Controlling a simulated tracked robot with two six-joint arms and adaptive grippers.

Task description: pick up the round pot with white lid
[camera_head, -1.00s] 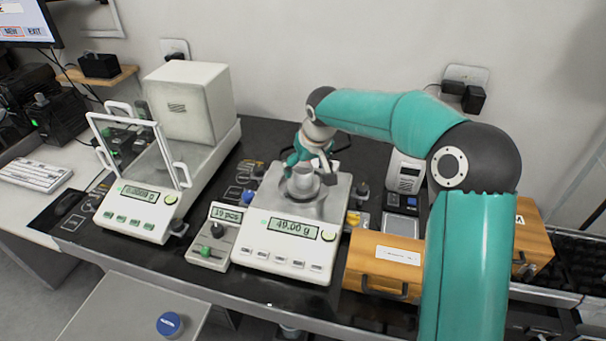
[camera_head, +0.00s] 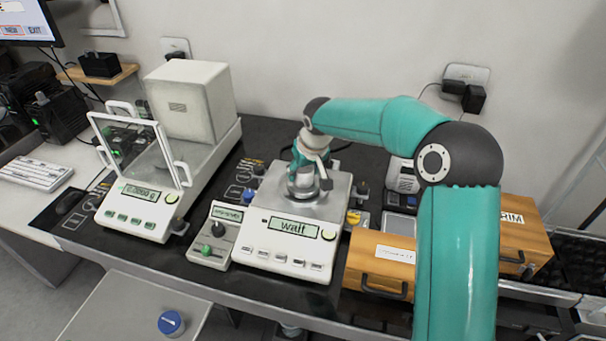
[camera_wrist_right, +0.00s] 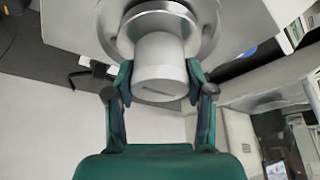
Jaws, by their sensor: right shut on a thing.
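My left gripper is not in view.
A balance with glass shield (camera_head: 136,212) stands to the left. A small control box (camera_head: 209,239) is beside the middle scale. Wooden boxes (camera_head: 381,263) are at right, partly behind my right arm. A blue-lidded pot (camera_head: 171,323) is on the front surface (camera_head: 115,310).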

